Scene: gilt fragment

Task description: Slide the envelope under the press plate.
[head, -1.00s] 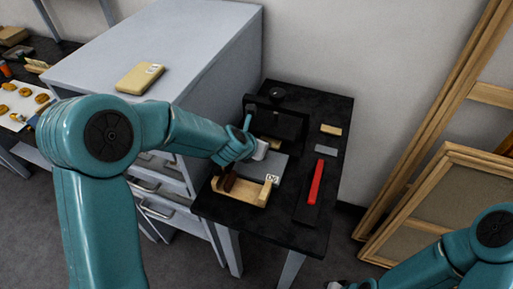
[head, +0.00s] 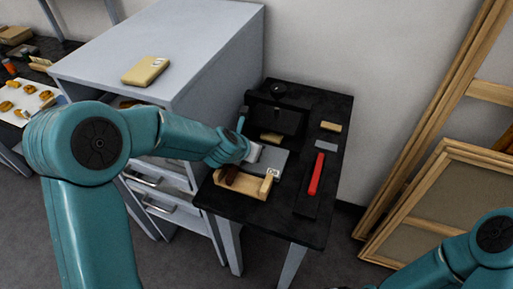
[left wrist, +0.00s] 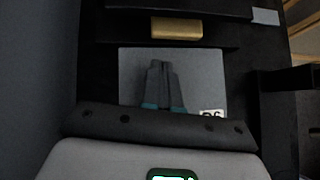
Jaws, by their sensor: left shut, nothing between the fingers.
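The grey envelope (head: 272,160) with a white label lies flat on the black table, between a light wooden tray and the black press (head: 275,116). It also shows in the left wrist view (left wrist: 205,72), its label near the lower right corner. My left gripper (head: 254,154) is over the envelope. In the left wrist view its fingers (left wrist: 161,66) are together and empty, pointing towards the press; I cannot tell if they touch the envelope. A tan block (left wrist: 176,28) sits at the press, beyond the envelope's far edge. My right gripper is out of view.
The wooden tray (head: 240,187) stands at the table's front edge. A red bar (head: 316,174) on a black base, a grey piece (head: 326,146) and another tan block (head: 331,126) lie to the right. A grey cabinet (head: 150,50) stands close at left, wooden frames (head: 430,205) at right.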

